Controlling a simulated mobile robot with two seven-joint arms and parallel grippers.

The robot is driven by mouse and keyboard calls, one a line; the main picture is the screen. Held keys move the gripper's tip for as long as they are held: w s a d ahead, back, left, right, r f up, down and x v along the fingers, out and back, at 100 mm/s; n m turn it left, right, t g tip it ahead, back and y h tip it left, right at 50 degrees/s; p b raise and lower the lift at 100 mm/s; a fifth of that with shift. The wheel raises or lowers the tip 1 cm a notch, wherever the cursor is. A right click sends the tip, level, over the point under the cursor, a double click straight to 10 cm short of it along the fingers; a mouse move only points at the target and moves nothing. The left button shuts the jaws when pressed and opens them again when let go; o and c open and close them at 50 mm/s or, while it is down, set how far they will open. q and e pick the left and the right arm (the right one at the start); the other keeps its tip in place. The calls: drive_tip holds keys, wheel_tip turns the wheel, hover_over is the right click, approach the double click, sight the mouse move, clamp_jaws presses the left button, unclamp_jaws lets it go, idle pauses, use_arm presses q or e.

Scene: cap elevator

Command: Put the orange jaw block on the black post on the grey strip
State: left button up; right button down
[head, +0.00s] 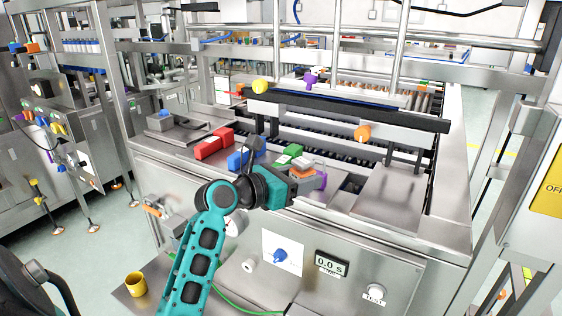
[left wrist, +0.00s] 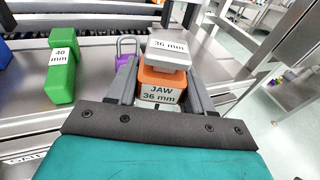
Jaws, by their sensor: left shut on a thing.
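The orange jaw block (left wrist: 160,82), labelled "JAW 36 mm", sits between the two grey fingers of my left gripper (left wrist: 158,98), which is shut on it. A light grey block (left wrist: 168,55) labelled "36 mm" shows right behind or on the orange block; I cannot tell if they are joined. In the head view my left gripper (head: 308,184) is over the front ledge of the machine, with the orange block (head: 299,167) partly hidden by it. I cannot make out the black post or the grey strip with certainty. My right gripper is not in view.
Red blocks (head: 213,143) and a blue block (head: 240,160) lie further left. A bare metal plate (head: 388,193) is to the right.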

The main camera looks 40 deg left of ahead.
use_arm(q)
drive_tip(key=w+a+r+n+y, duration=0.2)
drive_tip(key=w+a+r+y, duration=0.15)
drive_tip(key=a, duration=0.45)
drive_tip(key=w+a+r+n+y, duration=0.2)
drive_tip(key=a+r, duration=0.3)
drive_tip(key=a, duration=0.3)
drive_tip(key=shift+t+y, duration=0.25)
drive_tip(key=shift+t, duration=0.05)
drive_tip(key=a+f, duration=0.1)
drive_tip(key=f, duration=0.2)
drive_tip(key=a+f, duration=0.1)
drive_tip(key=f, duration=0.2)
drive_tip(key=a+f, duration=0.1)
drive_tip(key=f, duration=0.2)
drive_tip(key=shift+w+a, duration=0.2)
wheel_tip(320, 180, down, 6)
drive_tip(key=shift+f+b, duration=0.25)
drive_tip(key=shift+b, duration=0.85)
drive_tip(key=o, duration=0.9)
drive_tip(key=shift+o, duration=0.2)
